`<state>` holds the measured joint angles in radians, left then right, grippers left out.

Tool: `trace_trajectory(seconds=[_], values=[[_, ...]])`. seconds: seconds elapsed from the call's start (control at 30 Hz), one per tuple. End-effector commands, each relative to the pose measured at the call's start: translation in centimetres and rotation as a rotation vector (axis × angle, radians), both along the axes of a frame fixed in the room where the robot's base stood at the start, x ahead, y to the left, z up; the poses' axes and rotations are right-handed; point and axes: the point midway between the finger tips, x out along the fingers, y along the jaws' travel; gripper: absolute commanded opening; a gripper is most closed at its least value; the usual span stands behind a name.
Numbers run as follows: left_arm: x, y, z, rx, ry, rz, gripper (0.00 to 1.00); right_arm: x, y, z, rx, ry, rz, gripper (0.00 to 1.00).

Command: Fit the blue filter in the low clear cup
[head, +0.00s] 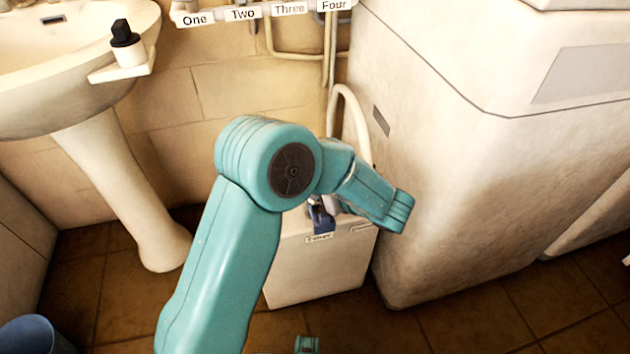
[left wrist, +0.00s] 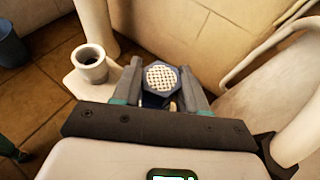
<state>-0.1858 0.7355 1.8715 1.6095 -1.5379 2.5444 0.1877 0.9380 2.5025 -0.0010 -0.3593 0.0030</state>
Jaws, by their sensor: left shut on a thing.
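My left gripper (left wrist: 163,72) is shut on the blue filter (left wrist: 146,99), a blue piece with a pale mesh face, held between the two fingers. In the head view the filter (head: 321,218) shows as a small dark blue piece below my left wrist, in front of the white box. A low round cup (left wrist: 91,66), pale with a dark inside, stands upright on a white surface left of the filter in the left wrist view. The filter is apart from the cup. The cup is hidden in the head view. My right gripper is not in view.
The white box (head: 313,278) has small labels near its top edge. A large white cabinet (head: 480,190) is close on the right. A washbasin (head: 60,60) with a black-topped white container (head: 128,48) is at left. A hose (head: 345,95) rises behind my arm.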

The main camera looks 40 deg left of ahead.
Motion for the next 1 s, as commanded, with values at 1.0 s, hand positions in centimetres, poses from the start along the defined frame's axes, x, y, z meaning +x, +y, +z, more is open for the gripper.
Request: trace_trajectory(seconds=[1.0], values=[[0.0,0.0,0.4,0.000,-0.002,0.001,0.08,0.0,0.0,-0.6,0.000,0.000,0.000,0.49]])
